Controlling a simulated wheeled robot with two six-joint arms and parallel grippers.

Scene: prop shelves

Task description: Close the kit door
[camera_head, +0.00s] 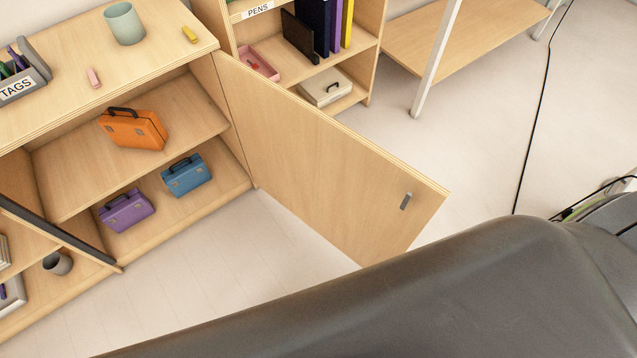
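The kit door (320,150) is a light wooden panel, hinged at the right side of the cabinet (215,100) and swung wide open. A small grey handle (406,201) sits near its free end at the right. Inside the open compartment, an orange case (133,129) stands on the upper shelf. A blue case (186,176) and a purple case (126,210) stand on the bottom. My dark arm crosses the lower right of the view and covers the door's lower free corner. Whether it touches the door cannot be told. Neither gripper is in view.
The cabinet top holds a green cup (124,24), a TAGS holder (22,75), a pink piece (94,78) and a yellow piece (189,34). Floor (250,240) inside the door's swing looks clear. A black cable (540,110) runs along the floor at right.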

